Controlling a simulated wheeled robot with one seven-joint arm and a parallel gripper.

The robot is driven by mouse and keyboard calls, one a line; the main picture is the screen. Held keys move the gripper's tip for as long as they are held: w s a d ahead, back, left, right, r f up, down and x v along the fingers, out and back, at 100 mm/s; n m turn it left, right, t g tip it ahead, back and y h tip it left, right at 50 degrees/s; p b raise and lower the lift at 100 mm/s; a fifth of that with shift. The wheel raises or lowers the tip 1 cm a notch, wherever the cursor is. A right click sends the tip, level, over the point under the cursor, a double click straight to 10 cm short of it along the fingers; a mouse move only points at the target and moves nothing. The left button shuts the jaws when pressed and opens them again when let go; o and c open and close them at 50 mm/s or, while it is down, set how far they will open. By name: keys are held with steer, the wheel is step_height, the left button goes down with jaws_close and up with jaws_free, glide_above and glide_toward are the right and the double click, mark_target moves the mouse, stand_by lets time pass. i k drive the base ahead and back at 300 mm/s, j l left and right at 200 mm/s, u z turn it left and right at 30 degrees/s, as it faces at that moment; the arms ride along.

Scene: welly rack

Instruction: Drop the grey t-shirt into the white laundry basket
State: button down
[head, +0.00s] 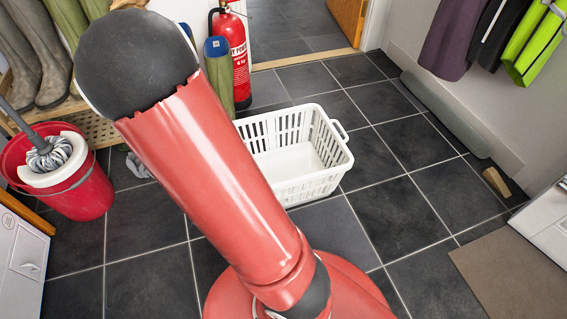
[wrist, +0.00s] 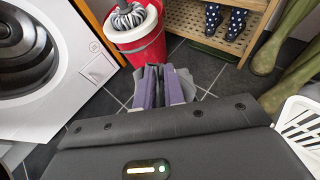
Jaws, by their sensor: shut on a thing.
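The grey t-shirt (wrist: 186,77) shows as crumpled grey cloth around my fingertips in the wrist view. My gripper (wrist: 164,88), with purple-sided fingers, is shut on it. In the head view my red arm hides the gripper. A small grey patch (head: 137,165) beside the arm, near the bucket, looks like part of the shirt. The white laundry basket (head: 322,178) stands on the floor right of my arm, slatted and open-topped. The part of its inside that I see is empty. Its edge also shows at the right of the wrist view (wrist: 301,128), apart from the gripper.
A red mop bucket (head: 80,192) stands at the left, beyond the gripper in the wrist view. A wooden rack (wrist: 213,27) with boots is behind. A fire extinguisher (head: 239,50) stands behind the basket. A washing machine (wrist: 45,60) is at left. Tiles right of the basket are clear.

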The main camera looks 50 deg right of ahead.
mark_target(288, 175)
steer(key=j+z, duration=0.1)
steer(key=z, duration=0.85)
steer(key=k+j+z, duration=0.1)
steer(key=z, duration=0.4)
steer(key=i+j+z, duration=0.2)
steer(key=j, duration=0.4)
steer(key=i+j+z, duration=0.2)
steer(key=j, duration=0.35)
steer(key=j+z, duration=0.25)
steer(key=j, duration=0.35)
steer(key=z, duration=0.65)
